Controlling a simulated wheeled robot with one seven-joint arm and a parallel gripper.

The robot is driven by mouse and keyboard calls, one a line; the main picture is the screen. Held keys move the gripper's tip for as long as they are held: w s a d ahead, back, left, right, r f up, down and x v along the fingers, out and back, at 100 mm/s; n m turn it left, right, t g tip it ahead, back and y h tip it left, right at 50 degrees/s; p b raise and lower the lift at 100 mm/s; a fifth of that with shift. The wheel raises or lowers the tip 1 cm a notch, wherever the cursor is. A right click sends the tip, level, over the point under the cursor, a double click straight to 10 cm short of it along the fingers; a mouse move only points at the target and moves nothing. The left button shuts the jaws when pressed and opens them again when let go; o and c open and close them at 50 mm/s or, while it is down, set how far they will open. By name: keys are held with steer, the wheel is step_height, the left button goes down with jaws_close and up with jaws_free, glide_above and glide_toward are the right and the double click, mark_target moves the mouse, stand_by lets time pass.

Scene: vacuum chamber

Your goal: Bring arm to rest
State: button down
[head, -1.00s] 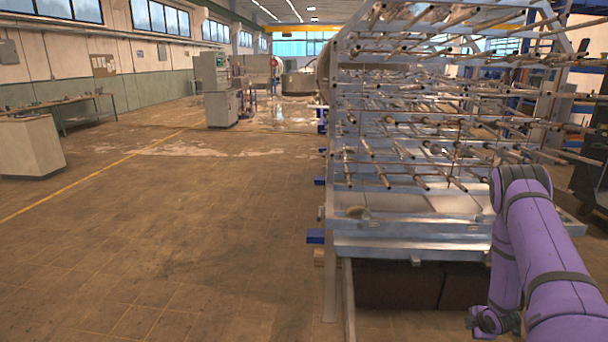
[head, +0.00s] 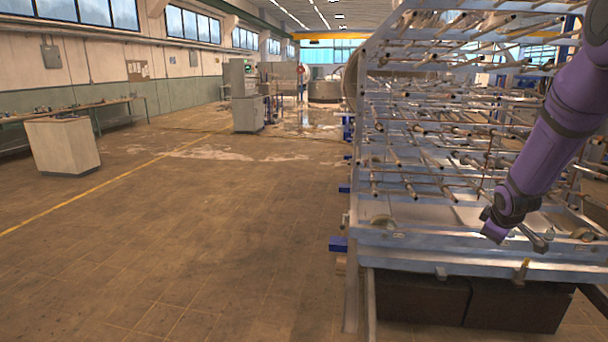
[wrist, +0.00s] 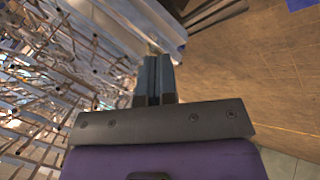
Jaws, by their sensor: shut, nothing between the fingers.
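My gripper (wrist: 154,72) shows in the wrist view with its two dark fingers side by side and closed, nothing between them. In the head view my purple arm comes in from the right edge and slants down to the left. Its lower end hangs in front of the right part of the metal rack (head: 400,236). The fingers are hard to make out there. I cannot tell whether the arm touches the rack.
The rack's many thin rods fill the right side of the head view, close to my arm. Dark blocks (head: 420,298) lie under its frame. A white cabinet (head: 62,146) and a control console (head: 246,96) stand farther left. The floor between is clear.

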steer(key=s+a+r+m+y, duration=0.1)
steer(key=s+a+r+m, duration=0.1)
steer(key=s+a+r, duration=0.6)
steer(key=s+a+r+m, duration=0.2)
steer(key=s+a+r, duration=0.4)
steer(key=r, duration=0.4)
steer(key=s+a+r+m+y, duration=0.1)
steer(key=s+a, duration=0.4)
steer(key=s, duration=0.5)
steer(key=s+a+r+m+y, duration=0.1)
steer(key=s+a+r+m, duration=0.1)
steer(key=s, duration=0.8)
steer(key=a+r, duration=0.1)
steer(key=a, duration=0.1)
steer(key=shift+a+g, duration=0.35)
steer(key=shift+g, duration=0.05)
steer(key=shift+d, duration=0.1)
